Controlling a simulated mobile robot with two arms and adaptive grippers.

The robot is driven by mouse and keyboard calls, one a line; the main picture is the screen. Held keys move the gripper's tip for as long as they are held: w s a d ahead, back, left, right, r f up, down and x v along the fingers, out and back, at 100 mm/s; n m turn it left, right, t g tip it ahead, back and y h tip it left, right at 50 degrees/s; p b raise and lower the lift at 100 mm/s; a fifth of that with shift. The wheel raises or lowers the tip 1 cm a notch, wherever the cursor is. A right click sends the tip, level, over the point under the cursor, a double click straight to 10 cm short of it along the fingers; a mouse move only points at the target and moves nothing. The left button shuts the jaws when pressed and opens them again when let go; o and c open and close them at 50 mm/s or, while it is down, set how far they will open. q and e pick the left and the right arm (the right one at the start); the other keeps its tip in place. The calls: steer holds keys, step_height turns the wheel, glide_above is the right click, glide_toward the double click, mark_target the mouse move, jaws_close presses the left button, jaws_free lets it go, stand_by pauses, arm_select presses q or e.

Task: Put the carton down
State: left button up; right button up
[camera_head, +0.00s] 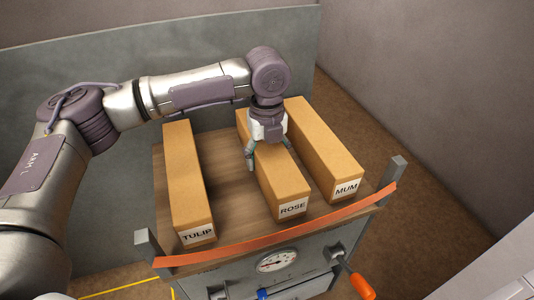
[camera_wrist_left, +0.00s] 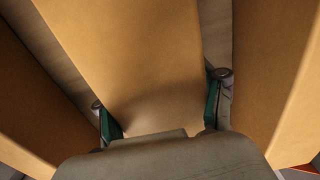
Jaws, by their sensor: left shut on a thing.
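Three long cardboard cartons lie side by side on a wooden table top (camera_head: 224,176). The ROSE carton (camera_head: 281,183) is in the middle, the TULIP carton (camera_head: 185,185) on the left and the MUM carton (camera_head: 323,148) on the right. My left gripper (camera_head: 268,158) reaches down over the ROSE carton and is shut across its width. In the left wrist view the fingers (camera_wrist_left: 162,118) sit on both sides of the ROSE carton (camera_wrist_left: 130,55). I cannot tell whether its underside touches the wood. My right gripper is not in view.
An orange strap (camera_head: 285,238) runs between two grey posts along the table's front edge. Below it are a gauge (camera_head: 278,261) and an orange-handled lever (camera_head: 361,286). A grey panel (camera_head: 60,90) stands behind. Bare wood shows between the TULIP and ROSE cartons.

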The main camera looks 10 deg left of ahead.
arm_select(q)
steer(key=o, duration=1.5)
steer(key=shift+s+f, duration=0.1)
steer(key=shift+c, duration=0.2)
steer(key=o, duration=0.3)
steer(key=shift+r+b, duration=0.4)
steer(key=shift+r, duration=0.15)
step_height(320, 180, up, 10)
steer(key=b, duration=0.3)
steer(key=shift+r+b, duration=0.2)
steer(key=shift+b, duration=0.2)
steer(key=shift+r, duration=0.35)
